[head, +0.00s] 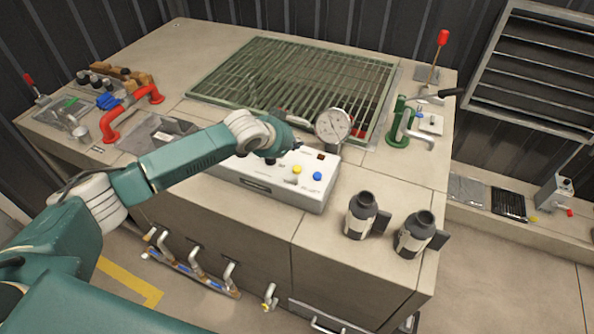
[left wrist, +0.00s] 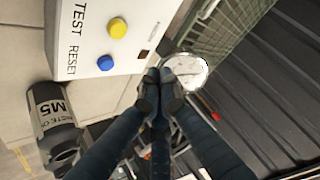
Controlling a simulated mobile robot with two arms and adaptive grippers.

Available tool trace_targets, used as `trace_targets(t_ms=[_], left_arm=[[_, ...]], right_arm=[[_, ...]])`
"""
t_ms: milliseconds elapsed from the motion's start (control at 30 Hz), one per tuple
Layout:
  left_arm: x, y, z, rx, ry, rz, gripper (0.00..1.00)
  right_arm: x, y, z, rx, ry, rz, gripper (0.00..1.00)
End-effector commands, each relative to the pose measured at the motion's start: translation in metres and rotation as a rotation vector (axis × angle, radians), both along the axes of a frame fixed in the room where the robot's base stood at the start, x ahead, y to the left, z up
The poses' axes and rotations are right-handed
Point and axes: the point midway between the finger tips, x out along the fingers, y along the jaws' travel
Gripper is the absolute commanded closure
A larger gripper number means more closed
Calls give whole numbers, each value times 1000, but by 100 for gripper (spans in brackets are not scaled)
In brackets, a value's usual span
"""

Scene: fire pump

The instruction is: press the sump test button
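The white control box (head: 262,183) stands on the bench top, with a yellow button (head: 296,169) and a blue button (head: 317,176) on its top. In the left wrist view the yellow button (left wrist: 118,28) sits beside the word TEST and the blue button (left wrist: 105,63) beside RESET. My left gripper (head: 297,146) is above the back of the box, apart from the yellow button. In the left wrist view its fingertips (left wrist: 160,80) are together with nothing visible between them. The arm hides part of the box's left side. My right gripper is not in view.
A round gauge (head: 333,126) stands close behind the box, near my fingertips. A green grating (head: 290,80) lies behind. Two dark bottles (head: 361,214) (head: 415,234) stand at the front right. A green hand pump (head: 402,122) is at right, and red pipework (head: 128,112) at left.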

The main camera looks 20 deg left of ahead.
Motion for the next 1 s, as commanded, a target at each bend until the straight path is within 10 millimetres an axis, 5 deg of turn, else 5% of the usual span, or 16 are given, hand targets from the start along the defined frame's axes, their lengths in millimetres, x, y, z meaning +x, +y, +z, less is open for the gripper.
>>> trace_targets(t_ms=[333, 600, 1000], left_arm=[[0, 0, -54, 0, -1, -1, 100], [0, 0, -72, -1, -1, 0, 100], [0, 0, -72, -1, 0, 1, 100]], right_arm=[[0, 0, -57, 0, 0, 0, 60], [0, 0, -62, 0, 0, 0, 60], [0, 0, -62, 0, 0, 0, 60]])
